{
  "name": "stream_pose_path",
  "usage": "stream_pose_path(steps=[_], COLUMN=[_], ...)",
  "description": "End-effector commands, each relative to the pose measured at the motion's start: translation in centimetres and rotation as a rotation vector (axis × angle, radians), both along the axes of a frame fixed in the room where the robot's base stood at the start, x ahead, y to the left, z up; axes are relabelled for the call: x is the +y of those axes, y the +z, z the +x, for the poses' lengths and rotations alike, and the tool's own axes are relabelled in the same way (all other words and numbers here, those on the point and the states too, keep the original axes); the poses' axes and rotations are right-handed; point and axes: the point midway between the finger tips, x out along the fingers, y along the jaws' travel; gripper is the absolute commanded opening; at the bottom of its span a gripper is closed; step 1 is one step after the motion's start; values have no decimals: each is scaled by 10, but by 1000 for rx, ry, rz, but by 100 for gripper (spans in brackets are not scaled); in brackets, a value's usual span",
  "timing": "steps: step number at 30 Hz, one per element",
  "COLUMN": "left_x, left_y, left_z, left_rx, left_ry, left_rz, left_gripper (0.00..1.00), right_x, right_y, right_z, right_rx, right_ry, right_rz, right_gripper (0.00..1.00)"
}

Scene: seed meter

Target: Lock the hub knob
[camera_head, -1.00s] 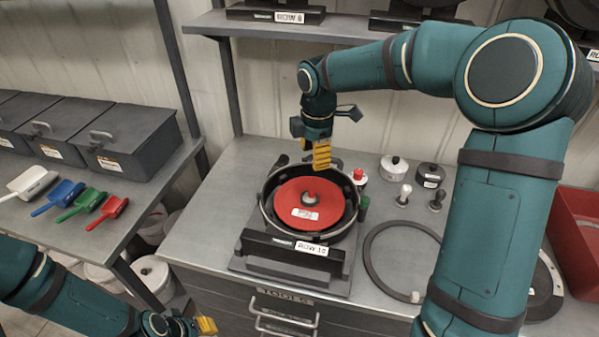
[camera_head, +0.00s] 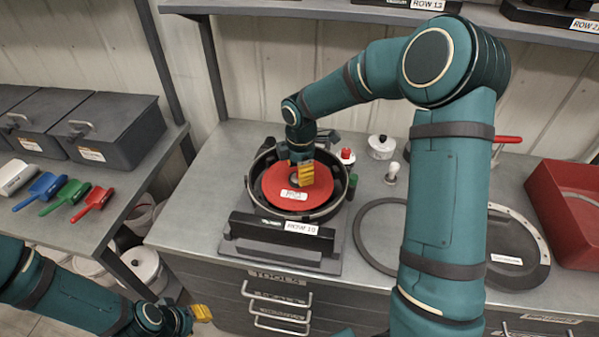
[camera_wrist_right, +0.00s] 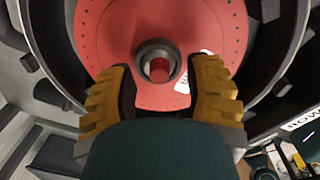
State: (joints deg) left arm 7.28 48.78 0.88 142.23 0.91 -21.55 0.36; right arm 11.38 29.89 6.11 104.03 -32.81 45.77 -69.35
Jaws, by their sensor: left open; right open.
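The seed meter's black round housing (camera_head: 255,192) stands on the bench with a red disc (camera_head: 283,190) lying in it. In the right wrist view the red disc (camera_wrist_right: 110,40) shows the hub knob (camera_wrist_right: 157,62) at its middle, a dark ring with a red centre. My right gripper (camera_head: 302,178) is over the disc and hides the knob in the head view. In the right wrist view its yellow fingers (camera_wrist_right: 165,92) are apart, one on each side below the knob, with nothing between them. My left gripper (camera_head: 203,313) is open and empty, low in front of the left shelf.
A ROW 10 bar (camera_head: 275,232) fronts the housing. Behind and right stand a red-topped piece (camera_head: 346,156), a white pot (camera_head: 381,147) and a white knob (camera_head: 392,172). A dark ring (camera_head: 366,240) and a red bin (camera_head: 570,215) lie further right. Coloured scoops (camera_head: 67,195) lie left.

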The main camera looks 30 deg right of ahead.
Motion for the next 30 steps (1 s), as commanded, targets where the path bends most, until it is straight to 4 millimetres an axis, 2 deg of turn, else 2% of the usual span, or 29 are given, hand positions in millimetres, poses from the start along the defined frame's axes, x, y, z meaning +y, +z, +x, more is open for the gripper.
stream_pose_path(steps=[11, 12, 16, 30], left_x=[0, 0, 0, 0], left_y=[-1, 0, -1, -1], left_z=[0, 0, 0, -1], left_rx=[1, 1, 1, 1], left_ry=[0, 0, 0, 0], left_rz=[0, 0, 0, 0], left_gripper=[34, 34, 34, 34], right_x=[0, 0, 0, 1], right_y=[-6, -6, -6, -6], right_z=[0, 0, 0, 0], right_rx=[0, 0, 0, 0], right_ry=[0, 0, 0, -26], right_rz=[0, 0, 0, 1], right_gripper=[51, 46, 1, 0])
